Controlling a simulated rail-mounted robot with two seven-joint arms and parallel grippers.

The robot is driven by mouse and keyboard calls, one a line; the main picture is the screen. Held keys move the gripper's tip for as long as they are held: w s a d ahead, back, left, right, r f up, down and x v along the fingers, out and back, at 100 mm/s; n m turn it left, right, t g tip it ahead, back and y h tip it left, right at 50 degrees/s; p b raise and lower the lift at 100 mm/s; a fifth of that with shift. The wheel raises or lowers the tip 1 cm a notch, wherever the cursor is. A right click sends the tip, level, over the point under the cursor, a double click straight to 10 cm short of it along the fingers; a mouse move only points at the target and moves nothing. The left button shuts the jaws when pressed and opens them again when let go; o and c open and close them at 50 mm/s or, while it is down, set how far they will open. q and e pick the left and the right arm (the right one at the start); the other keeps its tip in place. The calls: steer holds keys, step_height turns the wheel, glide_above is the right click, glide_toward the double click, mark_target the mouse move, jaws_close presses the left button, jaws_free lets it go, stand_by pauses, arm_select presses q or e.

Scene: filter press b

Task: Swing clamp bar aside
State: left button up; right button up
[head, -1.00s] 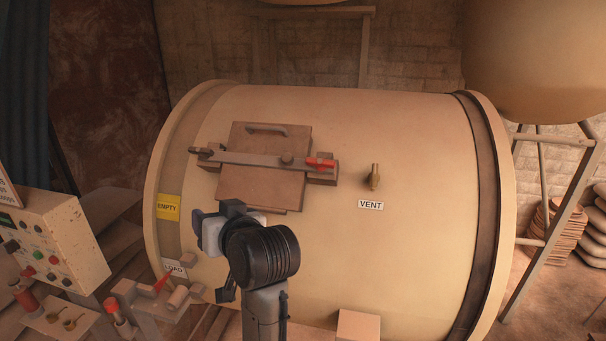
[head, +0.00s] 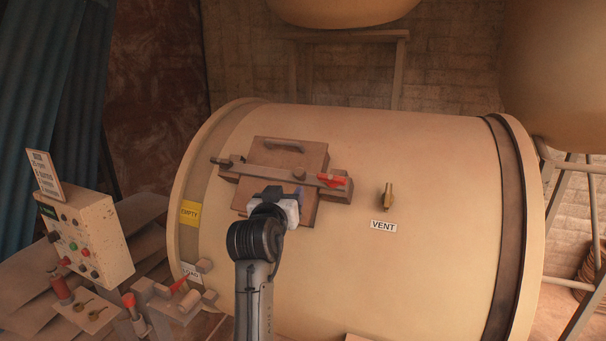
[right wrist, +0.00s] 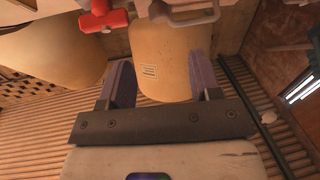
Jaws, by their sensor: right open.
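The clamp bar (head: 262,168) lies across the square hatch (head: 305,156) on the big tan drum. A red handle (head: 332,180) is at its right end, and a dark end piece is at its left. My right gripper (head: 292,194) is open, in front of the lower part of the hatch, just below the bar. It hides part of the hatch's lower edge. The right wrist view shows its two fingers apart with nothing between them (right wrist: 162,82). A red grip (right wrist: 103,17) shows near the top edge there. My left gripper is not in view.
A brass vent valve (head: 386,195) stands out right of the hatch, above a VENT label (head: 383,226). A hatch grab handle (head: 284,145) is above the bar. A control box (head: 85,240) and red-handled levers (head: 180,284) stand at lower left.

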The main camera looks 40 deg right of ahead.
mark_target(299, 174)
steer(key=p+x, duration=0.3)
steer(key=x, duration=0.8)
steer(key=shift+w+d+r+p, duration=0.1)
steer(key=shift+w+d+p, duration=0.15)
steer(key=shift+d+p, duration=0.15)
steer(key=shift+x, duration=0.8)
steer(key=shift+c, duration=0.4)
steer(key=shift+a, duration=0.1)
jaws_close()
